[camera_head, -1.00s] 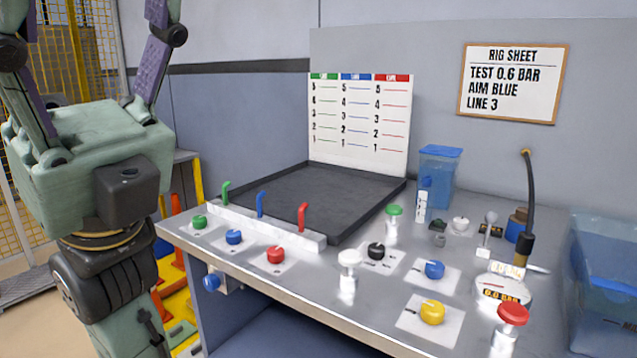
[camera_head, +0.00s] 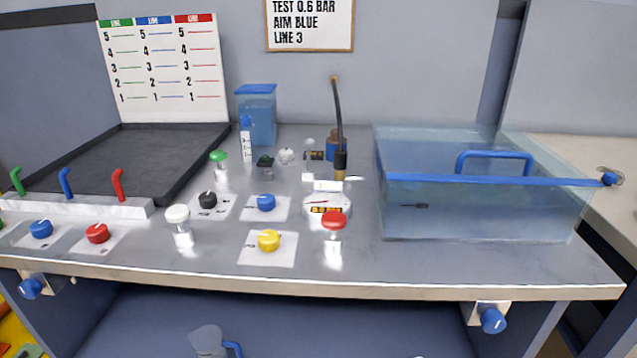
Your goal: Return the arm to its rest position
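My arm and my gripper do not show in the current head view, so I cannot see the gripper's state or pose. The workbench (camera_head: 400,270) fills the view, with its knobs, nozzles and tank all standing apart from one another. The rig sheet (camera_head: 310,22) on the wall reads test 0.6 bar, aim blue, line 3; its top is cut off.
A large clear water tank (camera_head: 480,215) with a blue handle stands at the right. A black tray (camera_head: 110,165) lies at the left behind green, blue and red spouts (camera_head: 66,183). Red (camera_head: 333,226), white (camera_head: 178,216) and green (camera_head: 219,157) buttons stand up from the bench.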

